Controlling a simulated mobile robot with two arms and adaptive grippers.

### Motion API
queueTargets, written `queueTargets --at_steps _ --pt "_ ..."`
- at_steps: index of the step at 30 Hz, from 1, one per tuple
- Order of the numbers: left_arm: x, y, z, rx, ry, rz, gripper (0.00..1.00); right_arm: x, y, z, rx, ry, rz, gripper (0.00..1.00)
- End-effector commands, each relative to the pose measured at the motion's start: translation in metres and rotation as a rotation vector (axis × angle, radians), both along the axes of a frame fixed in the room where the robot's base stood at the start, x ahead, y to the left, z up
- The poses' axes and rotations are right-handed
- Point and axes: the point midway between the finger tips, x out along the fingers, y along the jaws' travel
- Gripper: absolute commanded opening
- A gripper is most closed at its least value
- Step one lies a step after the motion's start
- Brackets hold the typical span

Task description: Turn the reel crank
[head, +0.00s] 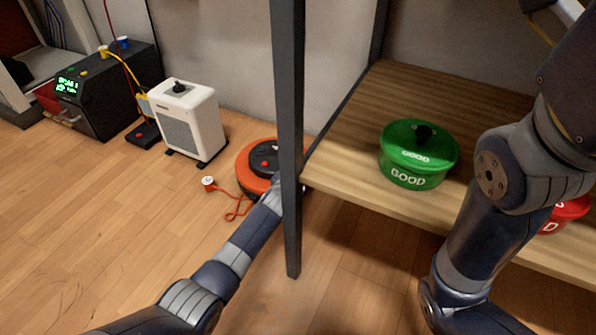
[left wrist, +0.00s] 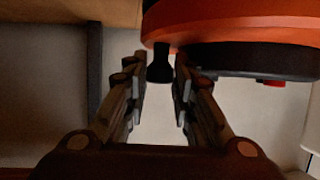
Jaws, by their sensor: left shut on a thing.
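The reel (head: 247,174) is a round orange drum with a black top, on the floor behind the dark shelf post. It also fills the upper right of the left wrist view (left wrist: 235,22), with a black disc below the orange part. The crank's black knob (left wrist: 160,70) sticks out from the reel there. My left gripper (left wrist: 159,80) is shut on this knob, with a finger on each side of it. In the head view, the post hides this gripper. My right arm crosses the right side, but its gripper is out of view.
The dark post (head: 290,130) stands before the reel. The wooden shelf (head: 340,172) holds a green GOOD pot (head: 408,178) and a red pot (head: 566,214). An orange cord (head: 238,208) with a plug lies left of the reel. A white box (head: 190,122) stands further left.

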Motion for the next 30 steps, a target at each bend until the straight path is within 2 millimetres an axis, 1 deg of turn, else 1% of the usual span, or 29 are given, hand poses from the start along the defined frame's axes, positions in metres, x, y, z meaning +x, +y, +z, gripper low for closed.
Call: queueTargets --at_steps 1,6,7,9,30 --pt "-0.0032 -0.0138 0.0015 -0.014 -0.003 -0.016 0.0 -0.0001 -0.0001 0.0002 0.0 0.0 0.0 0.4" --pt "-0.0033 -0.0138 0.0015 -0.015 -0.003 -0.017 0.0 -0.0001 -0.0002 0.0002 0.0 0.0 0.0 0.4" --pt "-0.0033 -0.0138 0.0015 -0.016 -0.003 -0.016 0.31 -0.0002 -0.0002 0.0002 0.0 0.0 0.0 0.4" --pt "-0.0032 -0.0136 0.0014 -0.015 -0.003 -0.016 0.43 -0.0002 -0.0002 0.0002 0.0 -0.001 0.0 0.4" --pt "-0.0014 -0.0079 0.0015 -0.008 -0.001 -0.009 0.43 -0.0003 -0.0003 0.0002 0.001 -0.001 0.001 0.4"
